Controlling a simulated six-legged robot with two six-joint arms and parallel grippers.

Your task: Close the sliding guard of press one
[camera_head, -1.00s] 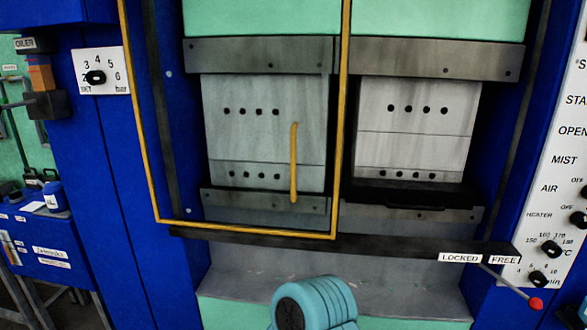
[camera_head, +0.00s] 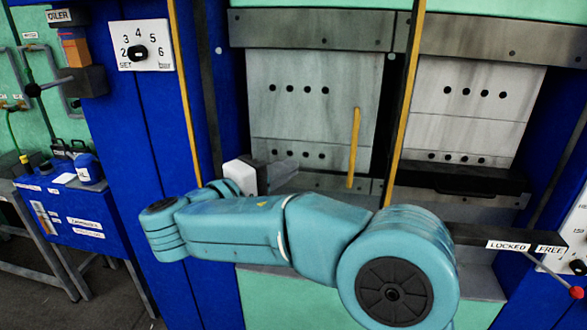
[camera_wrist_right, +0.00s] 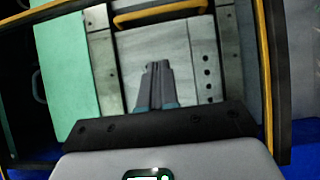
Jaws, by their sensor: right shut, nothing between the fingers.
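The sliding guard is a clear panel in a yellow frame (camera_head: 405,100), over the left part of the press opening; the right part is uncovered. Its upright yellow handle (camera_head: 353,148) also shows in the right wrist view (camera_wrist_right: 160,12). My right gripper (camera_head: 285,172) is at the guard's lower left, left of the handle and apart from it, pointing right. In the right wrist view its shut, empty fingers (camera_wrist_right: 157,68) point toward the handle. My right arm hides the guard's lower edge. My left gripper is not in view.
A lever with a red knob (camera_head: 577,292) stands at lower right, leaning to the FREE label (camera_head: 551,249) side. A dial panel (camera_head: 140,46) and an oiler are at left, above a blue box (camera_head: 85,222) on a bench. Blue press columns flank the opening.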

